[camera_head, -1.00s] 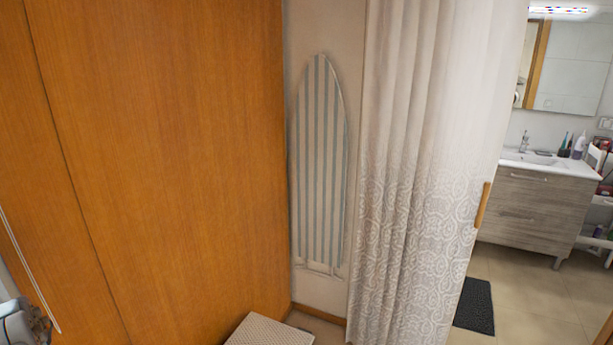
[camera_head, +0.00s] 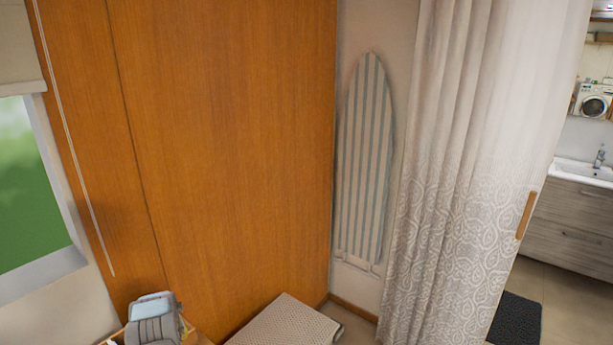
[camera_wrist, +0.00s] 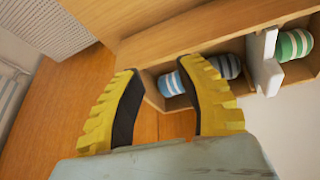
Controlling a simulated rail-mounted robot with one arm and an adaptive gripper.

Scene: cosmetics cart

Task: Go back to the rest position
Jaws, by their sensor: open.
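My gripper (camera_wrist: 160,108) shows in the wrist view with its two yellow, black-padded fingers spread apart. It is open and nothing is between the fingers. Beyond the fingertips is a wooden shelf unit (camera_wrist: 190,48) with striped round items in its compartment: a blue and white one (camera_wrist: 172,84), a grey one (camera_wrist: 228,66) and a green and white one (camera_wrist: 292,45).
In the head view, an orange wooden wardrobe (camera_head: 225,150) fills the middle. A striped ironing board (camera_head: 364,160) hangs beside a patterned curtain (camera_head: 450,190). A woven box (camera_head: 285,325) stands low in front. A bathroom cabinet (camera_head: 575,225) shows at the right.

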